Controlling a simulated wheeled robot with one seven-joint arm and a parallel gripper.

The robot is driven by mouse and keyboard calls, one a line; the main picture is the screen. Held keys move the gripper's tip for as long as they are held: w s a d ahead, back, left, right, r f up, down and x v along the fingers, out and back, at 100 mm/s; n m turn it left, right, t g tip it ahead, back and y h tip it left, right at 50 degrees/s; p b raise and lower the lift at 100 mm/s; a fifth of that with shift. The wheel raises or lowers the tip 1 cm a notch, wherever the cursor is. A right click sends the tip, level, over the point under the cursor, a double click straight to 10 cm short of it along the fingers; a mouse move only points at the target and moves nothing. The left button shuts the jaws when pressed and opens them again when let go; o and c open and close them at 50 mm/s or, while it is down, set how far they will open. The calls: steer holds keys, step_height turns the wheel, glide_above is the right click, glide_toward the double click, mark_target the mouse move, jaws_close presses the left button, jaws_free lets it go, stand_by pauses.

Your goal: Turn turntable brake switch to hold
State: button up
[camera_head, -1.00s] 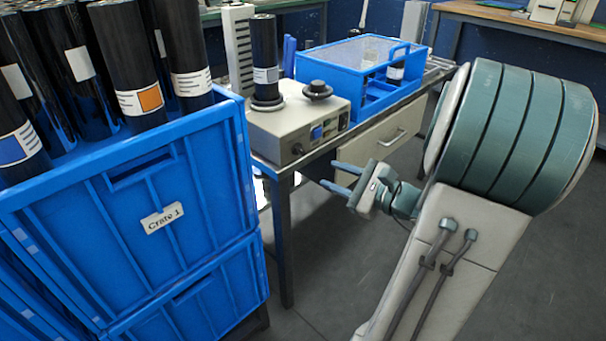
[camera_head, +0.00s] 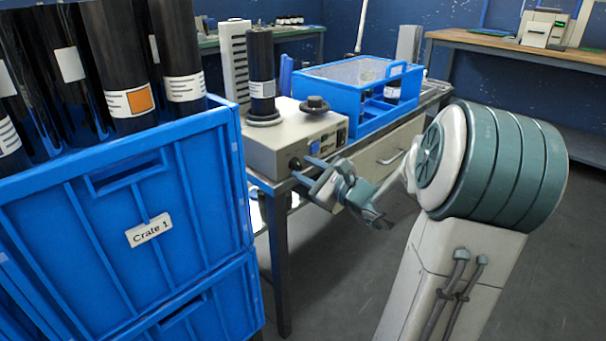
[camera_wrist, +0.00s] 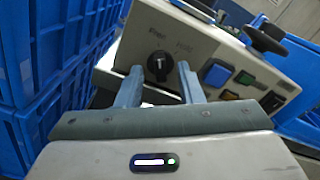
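The turntable unit (camera_head: 270,152) is a beige box on the bench, with a black round turntable (camera_head: 264,121) under an upright black roll (camera_head: 261,85). The brake switch appears to be the black rotary knob (camera_wrist: 160,66) at the left of its front panel. Its white mark looks roughly upright; the labels above it are too blurred to read surely. My gripper (camera_head: 302,168) is open and empty in front of the panel. In the wrist view my fingertips (camera_wrist: 159,74) lie either side of the knob; I cannot tell whether they touch it.
A black knob (camera_head: 315,105) sits on top. Stacked blue crates (camera_head: 130,205) of rolls stand close at left. A blue bin (camera_head: 350,95) stands behind right. The floor at right is clear.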

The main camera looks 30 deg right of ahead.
steer(key=shift+w+a, duration=0.2)
steer(key=shift+w, duration=0.3)
